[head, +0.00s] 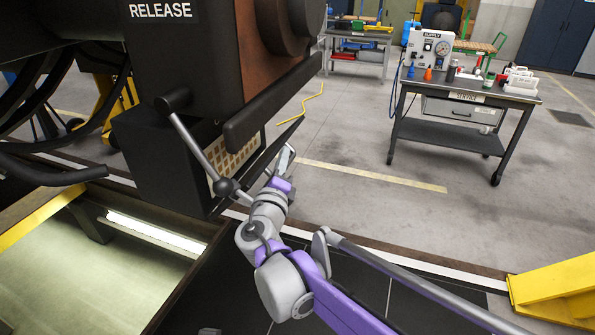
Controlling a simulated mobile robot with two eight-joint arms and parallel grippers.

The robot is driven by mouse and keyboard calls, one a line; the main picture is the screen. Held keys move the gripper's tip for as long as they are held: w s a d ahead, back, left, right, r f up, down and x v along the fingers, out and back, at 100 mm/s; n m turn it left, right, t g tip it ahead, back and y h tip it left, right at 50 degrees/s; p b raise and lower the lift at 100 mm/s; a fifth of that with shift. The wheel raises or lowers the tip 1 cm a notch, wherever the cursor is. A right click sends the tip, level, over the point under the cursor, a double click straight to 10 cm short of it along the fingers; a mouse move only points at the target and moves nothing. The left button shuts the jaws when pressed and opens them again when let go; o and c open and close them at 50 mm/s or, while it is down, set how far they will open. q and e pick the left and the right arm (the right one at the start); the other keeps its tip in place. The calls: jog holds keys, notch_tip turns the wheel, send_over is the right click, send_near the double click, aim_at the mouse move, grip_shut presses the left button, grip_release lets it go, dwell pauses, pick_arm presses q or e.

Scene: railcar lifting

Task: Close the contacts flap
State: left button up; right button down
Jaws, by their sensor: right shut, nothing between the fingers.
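The contacts box (152,165) is a dark housing under the large coupler body. On its face is a panel of gold contacts in a grid (237,158), partly exposed. The contacts flap (287,137) looks like a thin dark plate standing open to the right of the panel. My right gripper (287,157) is shut and empty, with its fingertips close beside the flap's right side. I cannot tell whether they touch it. A lever with a ball end (224,187) hangs in front of the panel. My left gripper is not in view.
A dark thick bar (272,104) juts out above the contacts. Black hoses (45,172) hang at the left. A lit pit (95,270) lies below left. A service cart (462,135) stands at the back right, and a yellow frame (555,290) at the lower right. The floor between is clear.

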aim_at(266, 157)
jog(key=shift+w+a+r+p, duration=0.1)
jog(key=shift+w+a+r, duration=0.1)
jog(key=shift+a+r, duration=0.45)
jog(key=shift+w+a+r+p, duration=0.1)
jog(key=shift+w+a+r, duration=0.1)
jog(key=shift+a+r, duration=0.4)
jog(key=shift+w+a+r+p, duration=0.1)
jog(key=shift+w+a+r, duration=0.1)
jog(key=shift+a+r, duration=0.45)
jog(key=shift+a+f, duration=0.15)
jog(key=shift+f, duration=0.05)
